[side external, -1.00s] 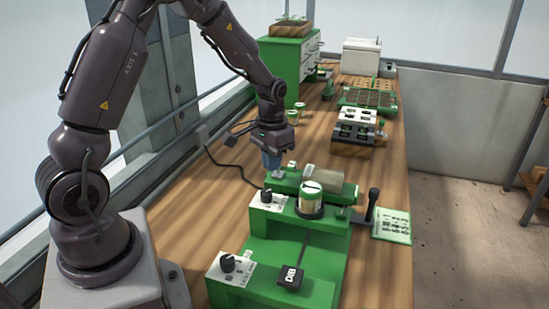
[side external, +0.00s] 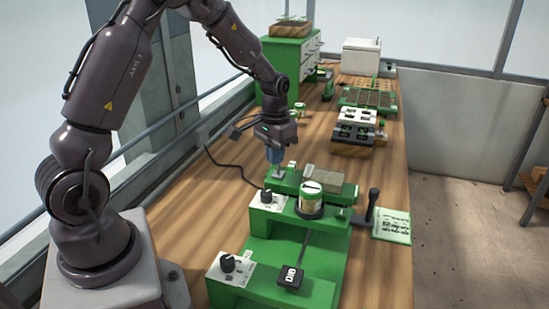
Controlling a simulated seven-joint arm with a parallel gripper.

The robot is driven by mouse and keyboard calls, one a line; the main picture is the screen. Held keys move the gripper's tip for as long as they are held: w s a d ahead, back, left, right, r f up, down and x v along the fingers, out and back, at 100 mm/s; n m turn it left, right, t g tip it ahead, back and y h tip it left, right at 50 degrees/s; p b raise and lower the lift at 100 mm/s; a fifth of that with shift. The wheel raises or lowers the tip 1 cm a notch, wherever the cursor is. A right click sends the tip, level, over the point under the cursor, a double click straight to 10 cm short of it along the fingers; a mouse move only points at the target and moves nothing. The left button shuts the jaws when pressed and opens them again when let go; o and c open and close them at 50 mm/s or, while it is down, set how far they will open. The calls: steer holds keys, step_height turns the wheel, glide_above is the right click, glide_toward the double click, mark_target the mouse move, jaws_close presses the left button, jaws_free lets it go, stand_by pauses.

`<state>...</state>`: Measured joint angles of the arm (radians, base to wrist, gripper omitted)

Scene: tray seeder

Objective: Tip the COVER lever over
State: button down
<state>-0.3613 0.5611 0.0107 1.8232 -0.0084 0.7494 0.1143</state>
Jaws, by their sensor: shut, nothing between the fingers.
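The green seeder (side external: 325,258) stands on the wooden bench. No lever that I can read as COVER shows; its label is hidden or too small. A black paddle marked DIB (side external: 290,277) lies at the front of the seeder, and a black-handled lever (side external: 372,205) stands upright at its right side. My gripper (side external: 275,172) is shut and empty, pointing down at the seeder's back left end. It is close to small pale metal parts there; I cannot tell whether it touches them. A greyish-tan piece (side external: 323,175) lies on the seeder's back part, right of my gripper.
Knobs (side external: 228,262) sit on the seeder's left side. A green-and-white can (side external: 311,195) stands mid-seeder. A printed card (side external: 392,226) lies to the right. Behind are a cell tray (side external: 368,99), a black-and-white block (side external: 355,128) and a green drawer cabinet (side external: 290,70).

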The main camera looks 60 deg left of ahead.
steer(key=shift+a+f, duration=0.1)
steer(key=shift+f, duration=0.35)
steer(key=shift+r, duration=0.8)
steer(key=shift+s+d+r, duration=0.1)
steer(key=shift+d+r, duration=0.05)
steer(key=shift+r, duration=0.65)
steer(key=shift+s+d+r, duration=0.1)
steer(key=shift+s+r, duration=0.05)
steer(key=shift+r, duration=0.65)
steer(key=shift+s+d+r, duration=0.1)
steer(key=shift+d+r, duration=0.05)
steer(key=shift+r, duration=0.65)
steer(key=s+d+r+m+t, duration=0.1)
steer(key=s+d+r+t, duration=0.1)
steer(key=s+d+r, duration=0.4)
steer(key=s+d+r+m+t, duration=0.2)
steer(key=s+d+r, duration=0.5)
steer(key=s, duration=0.5)
steer(key=shift+d+r+t, duration=0.3)
steer(key=shift+d+t, duration=0.3)
steer(key=shift+t, duration=0.2)
